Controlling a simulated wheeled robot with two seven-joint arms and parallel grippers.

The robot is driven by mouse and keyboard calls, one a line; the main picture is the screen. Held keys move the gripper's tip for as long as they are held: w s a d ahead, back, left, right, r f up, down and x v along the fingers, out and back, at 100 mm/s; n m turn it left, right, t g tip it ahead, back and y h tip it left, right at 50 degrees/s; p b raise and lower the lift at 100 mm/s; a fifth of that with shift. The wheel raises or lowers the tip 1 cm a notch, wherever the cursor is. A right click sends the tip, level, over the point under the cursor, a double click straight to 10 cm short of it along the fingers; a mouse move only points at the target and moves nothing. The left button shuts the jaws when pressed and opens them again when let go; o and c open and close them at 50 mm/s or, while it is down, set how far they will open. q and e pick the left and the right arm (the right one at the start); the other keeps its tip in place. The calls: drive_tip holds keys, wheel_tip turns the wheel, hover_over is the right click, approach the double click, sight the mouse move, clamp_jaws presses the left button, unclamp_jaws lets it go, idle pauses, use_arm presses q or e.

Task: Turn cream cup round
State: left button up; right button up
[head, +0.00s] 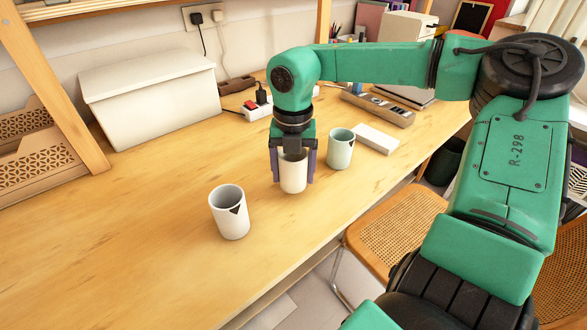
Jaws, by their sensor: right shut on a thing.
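The cream cup (293,178) stands upright on the wooden table, between the fingers of my right gripper (293,181). The gripper comes down from above and is shut on the cup, with a finger on its left and right sides. The gripper hides part of the cup's top. No dark mark shows on the side of the cup that faces me. Whether its base touches the table or is just above it is hard to tell. My left gripper is not in view.
A white cup (229,216) with a black triangle stands front left. A pale green cup (340,150) with a dark mark stands close on the right. Behind are a white box (150,100), a power strip (250,110) and a grey tray (378,106). The table's left front is clear.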

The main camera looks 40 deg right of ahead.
drive_tip(key=m, duration=0.9)
drive_tip(key=shift+m, duration=1.1)
drive_tip(key=m+b, duration=0.2)
drive_tip(key=m, duration=0.1)
drive_tip(key=shift+w+f, duration=0.1)
drive_tip(key=m+b, duration=0.2)
drive_tip(key=m, duration=0.1)
drive_tip(key=shift+m, duration=0.4)
drive_tip(key=m+b, duration=0.1)
drive_tip(key=m, duration=0.2)
drive_tip(key=shift+b, duration=0.3)
drive_tip(key=m+b, duration=0.1)
drive_tip(key=m, duration=0.2)
drive_tip(key=shift+b, duration=0.3)
drive_tip(key=shift+f+b, duration=0.3)
drive_tip(key=shift+b, duration=0.05)
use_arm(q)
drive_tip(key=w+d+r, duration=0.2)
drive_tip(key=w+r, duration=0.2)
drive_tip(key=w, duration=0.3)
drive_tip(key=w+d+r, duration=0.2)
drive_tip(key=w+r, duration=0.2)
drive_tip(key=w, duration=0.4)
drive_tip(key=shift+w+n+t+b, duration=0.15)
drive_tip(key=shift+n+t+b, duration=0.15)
use_arm(e)
drive_tip(key=shift+f, duration=0.4)
